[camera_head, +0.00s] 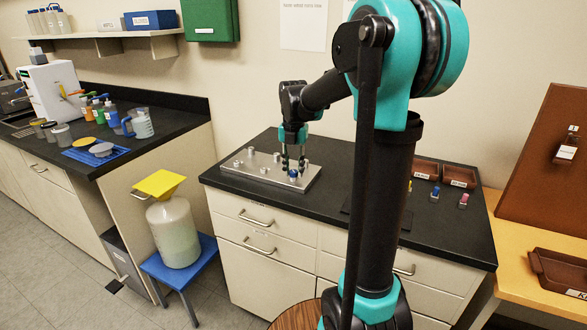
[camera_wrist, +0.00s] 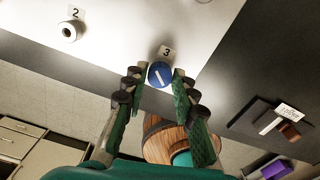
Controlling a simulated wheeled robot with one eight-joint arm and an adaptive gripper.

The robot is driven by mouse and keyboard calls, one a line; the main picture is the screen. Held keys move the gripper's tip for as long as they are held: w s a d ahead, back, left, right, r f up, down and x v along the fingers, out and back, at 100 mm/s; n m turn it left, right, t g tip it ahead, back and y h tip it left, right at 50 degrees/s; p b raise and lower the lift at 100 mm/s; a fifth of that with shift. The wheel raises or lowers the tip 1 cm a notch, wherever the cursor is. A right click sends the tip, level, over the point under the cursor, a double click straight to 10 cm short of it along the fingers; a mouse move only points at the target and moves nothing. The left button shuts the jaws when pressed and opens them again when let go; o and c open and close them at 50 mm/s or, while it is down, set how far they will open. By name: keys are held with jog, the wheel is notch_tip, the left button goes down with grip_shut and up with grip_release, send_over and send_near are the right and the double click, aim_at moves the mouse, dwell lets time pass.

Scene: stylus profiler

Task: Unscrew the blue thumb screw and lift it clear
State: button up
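The blue thumb screw (camera_wrist: 160,74) has a round head with a pale slot and stands beside a label marked 3 in the wrist view. In the head view the screw (camera_head: 293,174) is a small blue spot near the right end of the pale metal plate (camera_head: 240,175). My gripper (camera_head: 293,165) points down over it. In the wrist view the gripper (camera_wrist: 160,80) has its fingers apart, one on each side of the screw head. I see no clear grip, and whether a fingertip touches the head is hard to tell. The screw's shank is hidden.
A pale knob (camera_wrist: 69,32) labelled 2 stands on the plate away from the screw. Brown trays (camera_head: 459,177) and small coloured parts lie to the right on the dark bench (camera_head: 460,238). A jug (camera_head: 139,123) and bottles stand on the left bench.

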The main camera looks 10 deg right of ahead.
jog(key=shift+o, duration=0.2)
jog(key=m, duration=0.4)
jog(key=shift+w+m, duration=0.1)
jog(key=shift+m, duration=0.2)
jog(key=m, duration=0.4)
jog(key=shift+m, duration=0.3)
jog(key=m, duration=0.9)
